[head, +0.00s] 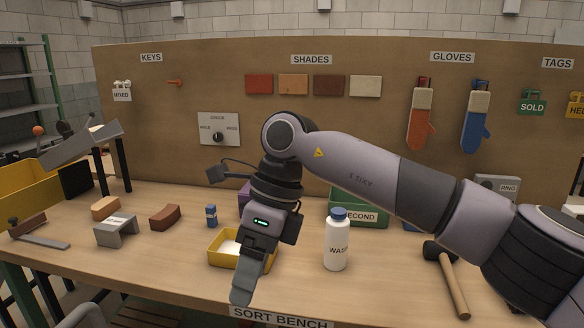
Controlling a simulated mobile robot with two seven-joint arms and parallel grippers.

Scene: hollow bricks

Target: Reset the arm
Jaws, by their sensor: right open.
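My right arm comes in from the right and bends down at its wrist over the bench. My right gripper (242,292) points down at the bench's front edge, in front of a small yellow tray (218,249) with something white in it. The gripper is open, seen nearly side-on, and nothing shows between its fingers. Part of the tray is hidden behind the gripper. My left gripper is not in view.
A white wash bottle (337,246) with a blue cap stands right of the gripper. Behind it is a green bin (345,207) labelled SECOND. A hammer (452,283) lies at right. Bricks, including a brown one (165,217), and a grey bridge-shaped block (115,231) lie left.

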